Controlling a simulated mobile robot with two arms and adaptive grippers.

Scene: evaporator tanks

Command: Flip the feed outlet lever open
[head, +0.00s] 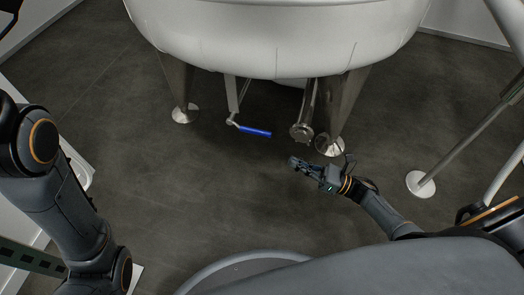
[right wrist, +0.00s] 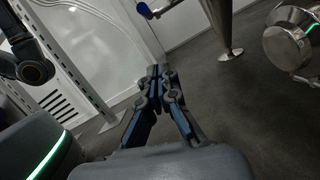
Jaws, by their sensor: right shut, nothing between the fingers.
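The feed outlet lever has a blue handle (head: 255,131) and sits on a pipe under the white tank (head: 270,40) in the head view. It points to the right. Its blue handle also shows at the top of the right wrist view (right wrist: 143,9), partly cut off by the edge. My right gripper (head: 294,161) is shut and empty, below and to the right of the handle, apart from it. Its closed fingers also show in the right wrist view (right wrist: 157,72). My left arm is at the left of the head view, but its gripper is not visible.
A capped metal pipe end (head: 301,131) hangs right of the lever, near a tank leg (head: 342,105). Another leg (head: 178,85) stands at the left. A thin post with a white foot (head: 420,184) is at the right. The dark floor (head: 190,200) in front is clear.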

